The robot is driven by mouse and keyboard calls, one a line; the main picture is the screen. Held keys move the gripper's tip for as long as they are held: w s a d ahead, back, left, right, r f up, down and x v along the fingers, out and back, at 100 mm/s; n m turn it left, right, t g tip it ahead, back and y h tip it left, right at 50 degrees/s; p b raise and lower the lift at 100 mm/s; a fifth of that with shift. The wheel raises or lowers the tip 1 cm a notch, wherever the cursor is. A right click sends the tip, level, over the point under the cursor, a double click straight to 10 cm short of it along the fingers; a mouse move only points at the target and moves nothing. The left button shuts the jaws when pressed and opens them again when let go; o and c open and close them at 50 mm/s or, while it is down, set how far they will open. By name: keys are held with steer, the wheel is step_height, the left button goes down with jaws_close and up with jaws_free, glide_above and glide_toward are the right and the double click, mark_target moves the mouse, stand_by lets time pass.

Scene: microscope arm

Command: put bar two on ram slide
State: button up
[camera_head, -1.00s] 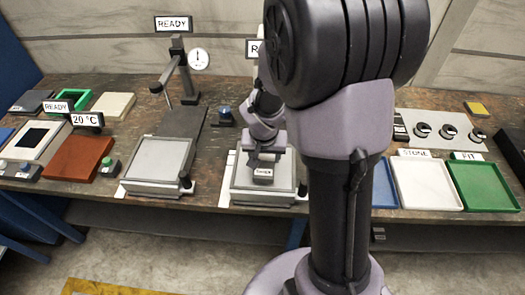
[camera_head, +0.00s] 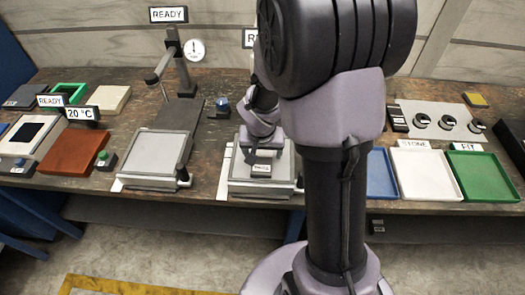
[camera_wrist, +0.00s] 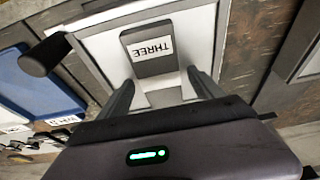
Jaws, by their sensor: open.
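A grey bar lettered THREE (camera_wrist: 153,48) lies on the pale plate of the middle slide station (camera_head: 236,184). The bar also shows in the head view (camera_head: 261,170). My gripper (camera_wrist: 160,92) is open, with its two fingers apart just short of the bar in the wrist picture. In the head view my gripper (camera_head: 264,154) is right above the bar; whether a finger touches it I cannot tell. I see no bar lettered TWO. No label readable here names the ram slide; the sign behind the middle station is mostly hidden by my arm.
A similar slide station (camera_head: 152,155) with a dial gauge (camera_head: 194,50) and READY sign stands to the left. A red-brown block (camera_head: 73,152) is farther left. Blue (camera_head: 380,175), white (camera_head: 425,174) and green (camera_head: 483,177) trays are at right. A black knob (camera_wrist: 45,54) is near my gripper.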

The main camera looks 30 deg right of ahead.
steer(key=a+p+v, duration=0.1)
steer(key=p+v, duration=0.4)
steer(key=v, duration=1.1)
steer(key=s+a+r+n+t+y, duration=0.2)
steer(key=s+a+r+t+y, duration=0.1)
steer(key=s+a+r, duration=0.7)
steer(key=s+a+y, duration=0.1)
steer(key=s+a, duration=0.1)
steer(key=s, duration=0.1)
steer(key=shift+s+a+r, duration=0.15)
steer(key=shift+a+r, duration=0.1)
steer(key=shift+r, duration=0.1)
steer(key=shift+f, duration=0.1)
step_height(320, 180, down, 2)
steer(key=b, duration=0.2)
steer(key=shift+f+b, duration=0.2)
steer(key=shift+b, duration=0.2)
